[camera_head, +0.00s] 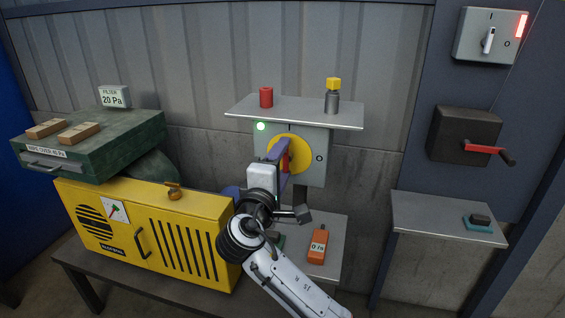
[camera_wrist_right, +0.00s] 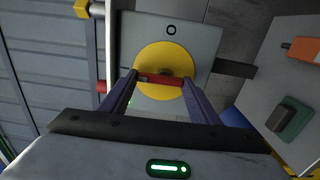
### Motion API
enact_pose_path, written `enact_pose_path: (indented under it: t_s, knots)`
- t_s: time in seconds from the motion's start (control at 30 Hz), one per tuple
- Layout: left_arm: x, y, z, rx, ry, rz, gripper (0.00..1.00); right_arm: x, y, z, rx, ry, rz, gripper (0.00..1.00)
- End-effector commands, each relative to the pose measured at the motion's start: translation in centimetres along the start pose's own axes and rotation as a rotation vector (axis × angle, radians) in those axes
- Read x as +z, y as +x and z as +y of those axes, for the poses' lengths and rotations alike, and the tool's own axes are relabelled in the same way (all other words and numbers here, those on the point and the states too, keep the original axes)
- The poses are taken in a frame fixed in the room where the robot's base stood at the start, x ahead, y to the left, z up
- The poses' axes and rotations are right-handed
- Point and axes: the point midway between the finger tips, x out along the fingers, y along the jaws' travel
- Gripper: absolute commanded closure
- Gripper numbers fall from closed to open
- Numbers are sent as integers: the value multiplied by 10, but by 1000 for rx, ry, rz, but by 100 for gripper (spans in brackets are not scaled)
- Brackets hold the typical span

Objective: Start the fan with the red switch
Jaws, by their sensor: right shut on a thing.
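The red switch handle (camera_head: 285,160) sits on a yellow disc (camera_head: 303,151) on the front of a grey box under a shelf. My right gripper (camera_head: 281,153) is at the disc, its fingers shut on the handle and partly hiding it. In the right wrist view the red handle (camera_wrist_right: 160,80) lies between the two fingers (camera_wrist_right: 160,88), across the yellow disc (camera_wrist_right: 152,62). A green lamp (camera_head: 261,126) glows at the box's upper left. My left gripper is not in view.
The shelf (camera_head: 345,119) above holds a red cylinder (camera_head: 266,97) and a yellow-topped grey one (camera_head: 333,97). An orange meter (camera_head: 317,245) lies below. A yellow slotted machine (camera_head: 165,269) stands left, under a green drawer box (camera_head: 140,133). Another switch box (camera_head: 470,35) is upper right.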

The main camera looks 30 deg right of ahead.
Motion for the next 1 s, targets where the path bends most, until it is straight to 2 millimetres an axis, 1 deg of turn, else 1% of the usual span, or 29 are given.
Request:
enact_pose_path:
  t_s: [0.03, 0.33, 0.37, 0.4, 0.47, 0.7, 0.8, 0.87, 0.97, 1.0]
  knots:
    - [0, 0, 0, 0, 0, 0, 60, 0, -1, -2, -4, -7, 1, 66]
    - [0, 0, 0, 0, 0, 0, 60, -1, -1, -2, -4, -9, 1, 66]
    - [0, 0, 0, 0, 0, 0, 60, -1, -1, -2, -4, -9, 1, 40]
    - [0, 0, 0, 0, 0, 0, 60, -1, -1, -2, -4, -9, 1, 34]
    - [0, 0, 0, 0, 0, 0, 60, -1, -1, -2, -3, -8, 1, 25]
    - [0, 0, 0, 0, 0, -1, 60, 0, 0, -1, -1, -5, 1, 25]
    - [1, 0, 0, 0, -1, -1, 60, -1, -4, -1, -2, -4, 2, 25]
    - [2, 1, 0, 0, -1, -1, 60, -1, -9, -2, -2, -3, 3, 25]
    - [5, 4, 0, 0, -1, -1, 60, -1, -25, -3, -3, -2, 4, 25]
    - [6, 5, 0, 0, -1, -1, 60, -1, -33, -4, -4, -2, 4, 25]
